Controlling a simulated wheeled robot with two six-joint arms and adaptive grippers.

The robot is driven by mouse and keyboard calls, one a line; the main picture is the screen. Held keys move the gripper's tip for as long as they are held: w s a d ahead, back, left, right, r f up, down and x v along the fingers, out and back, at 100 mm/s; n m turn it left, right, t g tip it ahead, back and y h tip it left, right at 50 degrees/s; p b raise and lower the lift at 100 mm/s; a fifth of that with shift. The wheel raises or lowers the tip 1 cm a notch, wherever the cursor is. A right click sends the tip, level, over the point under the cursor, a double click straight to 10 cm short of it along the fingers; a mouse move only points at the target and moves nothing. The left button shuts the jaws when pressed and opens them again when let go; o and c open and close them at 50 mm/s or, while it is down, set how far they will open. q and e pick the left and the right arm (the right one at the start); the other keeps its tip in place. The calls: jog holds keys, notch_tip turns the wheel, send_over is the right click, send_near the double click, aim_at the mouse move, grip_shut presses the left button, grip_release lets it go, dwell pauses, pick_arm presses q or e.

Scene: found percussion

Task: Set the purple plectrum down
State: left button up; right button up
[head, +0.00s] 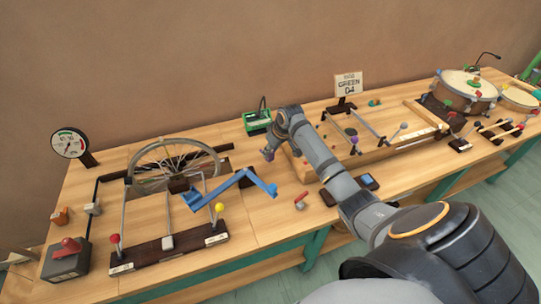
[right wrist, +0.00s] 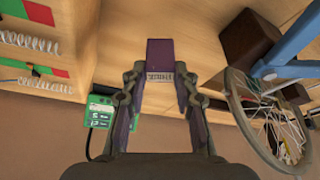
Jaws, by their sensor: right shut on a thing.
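My right gripper (head: 269,151) reaches over the middle of the workbench, to the right of the bicycle wheel. In the right wrist view its two fingers (right wrist: 160,78) are shut on the purple plectrum (right wrist: 160,53), a small dark purple block with a pale patterned band at its near edge. The plectrum points away from the palm, with the wooden bench behind it. I cannot tell whether it touches the bench. In the head view it is too small to make out clearly at the fingertips. My left gripper is not in view.
The spoked wheel (head: 142,163) and blue crank (head: 240,181) stand left of my gripper. A green box (head: 257,123) is behind it. A red-tipped piece (head: 300,201) lies in front. A GREEN 04 sign (head: 348,84) and drum (head: 468,88) are farther right.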

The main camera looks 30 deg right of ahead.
aim_at(272, 154)
jog(key=shift+f, duration=1.35)
jog(key=shift+f, duration=0.1)
jog(key=o, duration=1)
jog(key=v, duration=1.2)
jog(key=shift+a, duration=0.1)
